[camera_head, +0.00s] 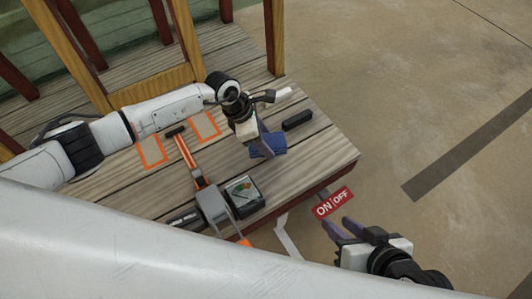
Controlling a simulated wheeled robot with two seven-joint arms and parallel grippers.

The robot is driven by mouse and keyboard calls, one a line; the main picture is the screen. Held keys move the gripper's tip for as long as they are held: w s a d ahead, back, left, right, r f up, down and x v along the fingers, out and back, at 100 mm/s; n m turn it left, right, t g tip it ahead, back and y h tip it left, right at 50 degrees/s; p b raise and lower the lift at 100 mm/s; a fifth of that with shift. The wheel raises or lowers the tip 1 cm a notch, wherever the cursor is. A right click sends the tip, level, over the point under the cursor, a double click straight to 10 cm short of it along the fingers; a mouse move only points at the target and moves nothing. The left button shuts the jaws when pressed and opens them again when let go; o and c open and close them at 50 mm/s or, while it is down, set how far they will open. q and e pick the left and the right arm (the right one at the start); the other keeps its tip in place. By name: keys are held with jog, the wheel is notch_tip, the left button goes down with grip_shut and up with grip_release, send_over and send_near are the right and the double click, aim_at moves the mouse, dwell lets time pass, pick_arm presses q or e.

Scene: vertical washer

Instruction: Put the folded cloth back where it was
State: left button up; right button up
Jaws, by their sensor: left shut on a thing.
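A folded blue cloth (271,148) is at the right part of the wooden table. My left gripper (262,141) reaches over the table from the left and is shut on the cloth. The gripper covers part of the cloth, and I cannot tell whether the cloth touches the table top. My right gripper (342,226) is off the table's front right corner, near the bottom of the picture. Its two purple fingers are apart with nothing seen between them.
The wooden table (325,150) bears two orange-outlined rectangles (206,126), an orange and grey device (214,207), a gauge box (243,194) and a black block (297,120). A red ON/OFF sign (333,203) is by the front right edge. Bare floor lies right.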

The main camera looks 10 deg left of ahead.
pick_arm(q)
notch_tip(320, 180, down, 5)
jog(key=shift+f+b, duration=0.1)
jog(key=shift+b, duration=0.85)
jog(key=shift+f, duration=0.1)
pick_arm(e)
jog(key=shift+w+a+r+t+y, duration=0.3)
jog(key=shift+a+r+y, duration=0.2)
jog(key=shift+a+r, duration=0.15)
jog(key=shift+f, duration=0.1)
pick_arm(q)
jog(key=o, duration=0.6)
jog(key=shift+f, duration=0.1)
jog(key=o, duration=0.4)
pick_arm(e)
jog(key=shift+r, duration=0.2)
